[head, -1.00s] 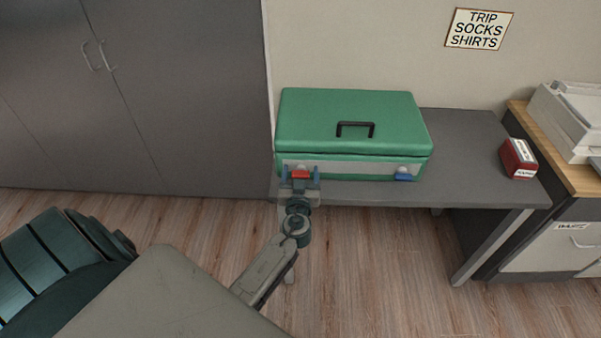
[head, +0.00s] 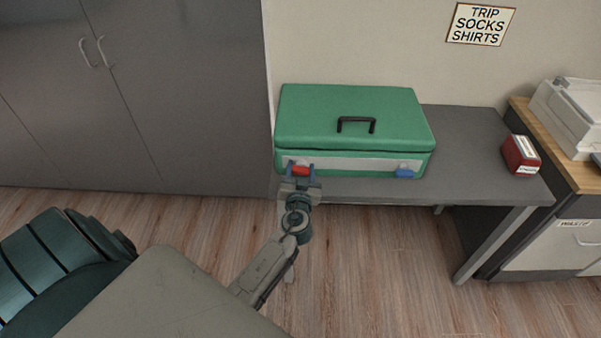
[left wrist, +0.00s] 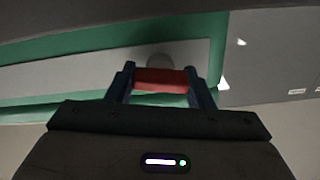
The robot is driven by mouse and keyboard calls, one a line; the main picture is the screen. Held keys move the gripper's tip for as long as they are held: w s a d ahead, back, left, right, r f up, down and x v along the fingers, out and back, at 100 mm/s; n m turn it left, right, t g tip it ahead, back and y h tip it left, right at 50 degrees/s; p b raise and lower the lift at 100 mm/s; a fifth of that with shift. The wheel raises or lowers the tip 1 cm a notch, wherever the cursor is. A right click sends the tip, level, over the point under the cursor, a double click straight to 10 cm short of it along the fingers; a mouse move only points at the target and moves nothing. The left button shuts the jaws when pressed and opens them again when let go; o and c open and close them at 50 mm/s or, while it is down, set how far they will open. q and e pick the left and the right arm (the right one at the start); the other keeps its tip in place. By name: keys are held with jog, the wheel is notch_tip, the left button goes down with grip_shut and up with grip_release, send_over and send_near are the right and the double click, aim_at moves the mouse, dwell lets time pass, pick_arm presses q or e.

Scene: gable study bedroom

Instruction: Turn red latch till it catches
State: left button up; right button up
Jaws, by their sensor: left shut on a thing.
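A closed green case (head: 350,118) with a black handle lies on the grey desk, its pale front strip facing me. The red latch (head: 300,170) is at the left end of that strip. My left gripper (head: 301,173) is at the case's front and is shut on the red latch. In the left wrist view the latch (left wrist: 161,80) sits between the two blue fingers (left wrist: 160,84), with a round grey mount behind it. The blue latch (head: 404,173) is at the right end of the strip, untouched. My right gripper is not in view.
The grey desk (head: 480,160) has free room right of the case. A red box (head: 520,155) stands at its right end, beside a wood-topped cabinet (head: 555,150) with a printer-like device. Grey cupboard doors (head: 170,100) are on the left.

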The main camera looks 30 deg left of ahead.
pick_arm(q)
jog(key=m+b, duration=0.2)
jog(key=m, duration=0.2)
jog(key=shift+f+m, duration=0.15)
jog(key=shift+m, duration=0.15)
jog(key=m, duration=0.2)
jog(key=shift+m, duration=0.4)
jog(key=shift+d+m, duration=0.1)
jog(key=shift+m, duration=0.8)
jog(key=m, duration=0.2)
jog(key=shift+m, duration=2.2)
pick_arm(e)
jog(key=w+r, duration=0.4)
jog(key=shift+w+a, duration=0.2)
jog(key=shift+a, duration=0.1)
pick_arm(q)
jog(key=shift+o, duration=0.2)
jog(key=shift+f, duration=0.1)
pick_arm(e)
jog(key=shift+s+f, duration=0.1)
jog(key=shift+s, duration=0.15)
